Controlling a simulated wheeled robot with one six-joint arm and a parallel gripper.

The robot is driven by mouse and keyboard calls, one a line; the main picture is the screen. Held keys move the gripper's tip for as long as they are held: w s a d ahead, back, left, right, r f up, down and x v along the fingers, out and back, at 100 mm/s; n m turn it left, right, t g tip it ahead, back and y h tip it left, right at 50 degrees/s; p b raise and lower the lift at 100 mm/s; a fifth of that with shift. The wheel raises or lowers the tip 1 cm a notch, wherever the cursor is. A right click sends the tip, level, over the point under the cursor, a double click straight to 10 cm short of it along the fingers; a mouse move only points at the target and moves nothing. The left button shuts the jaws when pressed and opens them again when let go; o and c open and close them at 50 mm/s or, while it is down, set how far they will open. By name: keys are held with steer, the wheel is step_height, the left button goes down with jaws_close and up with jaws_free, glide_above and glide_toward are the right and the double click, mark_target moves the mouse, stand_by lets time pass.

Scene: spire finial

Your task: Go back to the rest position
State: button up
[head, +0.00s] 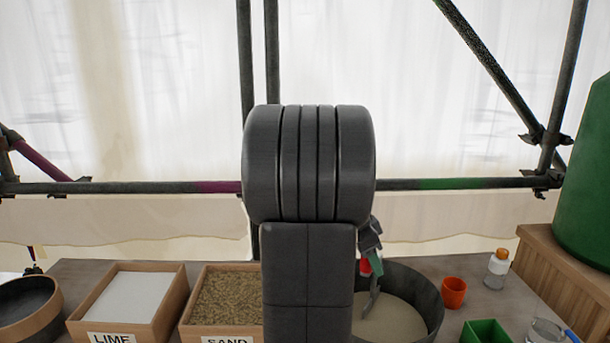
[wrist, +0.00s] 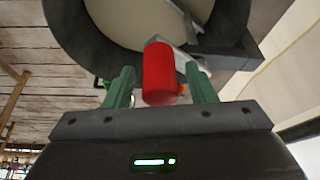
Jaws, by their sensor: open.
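My gripper (wrist: 161,88) is open in the wrist view, with one green finger on each side of a red handle (wrist: 158,72). Gaps show between the handle and both fingers. The handle belongs to a tool with a grey metal part, which is at the round dark tub (wrist: 75,35) with pale contents. In the head view, my arm hides most of the gripper. A bit of green finger (head: 376,264) and the red handle (head: 365,267) show at the arm's right, over the tub (head: 434,303).
A lime box (head: 128,298) and a sand box (head: 220,300) stand left of my arm, with a dark round pan (head: 28,305) at far left. At right are an orange cup (head: 453,292), a capped bottle (head: 497,268), a green box (head: 486,332) and a big green container (head: 590,180).

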steer(key=p+v, duration=0.1)
steer(key=v, duration=1.3)
steer(key=b+x, duration=0.1)
steer(key=x, duration=1.2)
steer(key=shift+d+f, duration=0.1)
steer(key=shift+f, duration=0.2)
steer(key=shift+d+f, duration=0.15)
steer(key=shift+d, duration=0.05)
steer(key=shift+s+d+n+t+p, duration=0.25)
steer(key=shift+d+n+t+p, duration=0.25)
steer(key=shift+n, duration=0.7)
steer(key=shift+s+d, duration=0.1)
